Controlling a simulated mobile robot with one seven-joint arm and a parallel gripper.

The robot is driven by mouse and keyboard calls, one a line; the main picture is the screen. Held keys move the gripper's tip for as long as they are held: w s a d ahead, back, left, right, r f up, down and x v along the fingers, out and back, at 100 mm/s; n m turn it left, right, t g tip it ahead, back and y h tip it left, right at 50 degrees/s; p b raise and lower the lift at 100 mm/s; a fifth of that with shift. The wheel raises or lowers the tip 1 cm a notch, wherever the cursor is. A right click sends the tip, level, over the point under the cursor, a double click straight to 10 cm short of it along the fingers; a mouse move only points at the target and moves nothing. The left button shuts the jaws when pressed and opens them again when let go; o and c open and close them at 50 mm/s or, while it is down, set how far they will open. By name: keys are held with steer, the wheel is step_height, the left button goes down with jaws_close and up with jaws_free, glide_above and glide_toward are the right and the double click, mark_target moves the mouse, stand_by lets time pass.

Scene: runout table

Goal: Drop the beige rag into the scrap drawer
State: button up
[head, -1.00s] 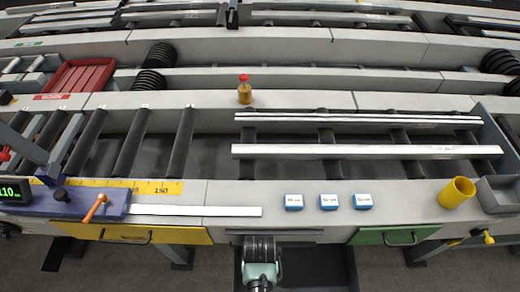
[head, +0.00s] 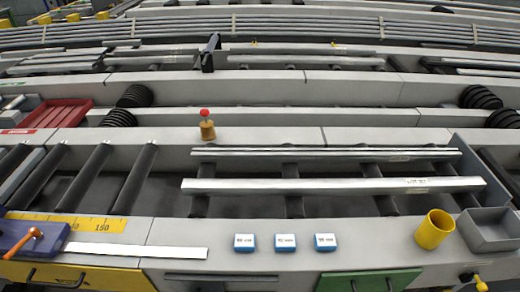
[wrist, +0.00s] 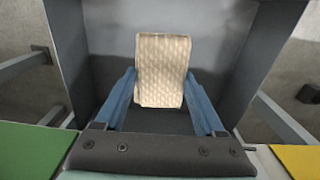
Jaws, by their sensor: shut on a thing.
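The beige rag (wrist: 162,58), a quilted rectangular cloth, is held between the two blue fingers of my gripper (wrist: 161,82) in the wrist view. My gripper is shut on it. Below and behind the rag is an open dark grey drawer (wrist: 98,42), whose walls show on both sides. The rag appears above the drawer's inside; its exact height cannot be told. No label on this drawer is visible. The gripper, rag and open drawer are out of the head view.
A green front (head: 368,281) and a yellow front (head: 75,276) flank the open drawer. The table edge above holds three blue-and-white blocks (head: 285,243), a yellow cup (head: 434,229), a grey bin (head: 489,230) and a flat white strip (head: 135,250). A red tray (head: 45,117) lies back left.

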step_height(320, 180, down, 4)
steer(key=b, duration=0.3)
steer(key=o, duration=1.5)
steer(key=shift+r, duration=0.1)
step_height(320, 180, up, 13)
steer(key=shift+f+p, duration=0.1)
steer(key=shift+p, duration=1.1)
